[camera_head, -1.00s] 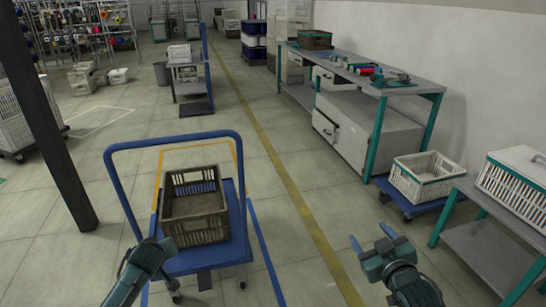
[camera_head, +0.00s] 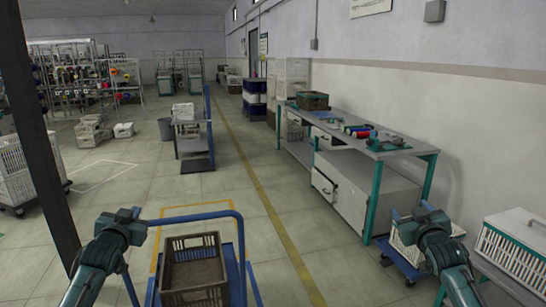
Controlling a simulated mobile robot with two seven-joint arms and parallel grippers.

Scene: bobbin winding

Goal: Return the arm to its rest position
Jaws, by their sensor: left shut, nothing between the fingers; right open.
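My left gripper (camera_head: 126,215) is at the lower left, shut and empty. It shows in front of the left end of the blue handle of a cart (camera_head: 238,262); I cannot tell whether they touch. My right gripper (camera_head: 411,210) is at the lower right, open and empty. It is seen against a white crate with a green band (camera_head: 402,250), part of which it hides. Both arms come up from the bottom edge, roughly level with each other and well apart.
A brown crate (camera_head: 194,288) sits on the blue cart between my arms. A workbench (camera_head: 352,150) with spools and tools stands along the right wall. A white ribbed crate (camera_head: 516,245) is at the right edge. A dark post (camera_head: 45,150) is at left.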

